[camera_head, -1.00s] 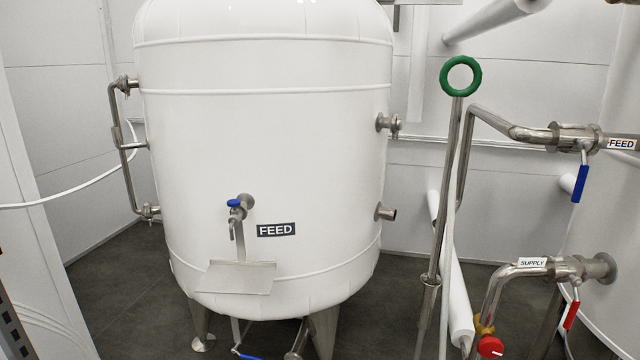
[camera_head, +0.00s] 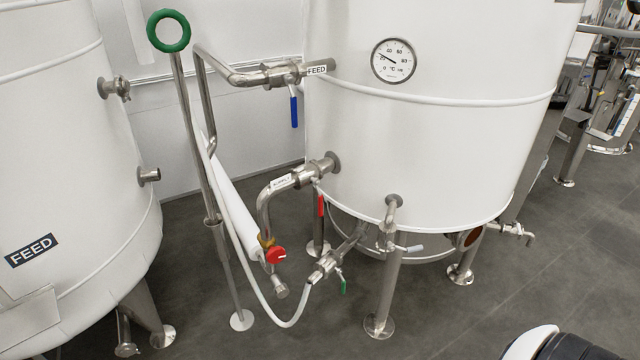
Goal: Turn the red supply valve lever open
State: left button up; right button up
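The red supply valve lever (camera_head: 321,205) hangs down from the valve on the supply pipe (camera_head: 292,181), just left of the right-hand white tank (camera_head: 440,140). The lever points nearly straight down, across the line of the pipe. The pipe carries a small white label, too small to read clearly now. Neither of my grippers shows in the head view.
A blue lever (camera_head: 294,111) hangs from the feed pipe above. A red round knob (camera_head: 276,255) and a green lever (camera_head: 343,286) sit lower. A pole with a green ring (camera_head: 168,31) stands left. Dark floor (camera_head: 450,320) is open in front.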

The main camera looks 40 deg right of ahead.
aim_at(315, 181)
jog(key=z, duration=1.15)
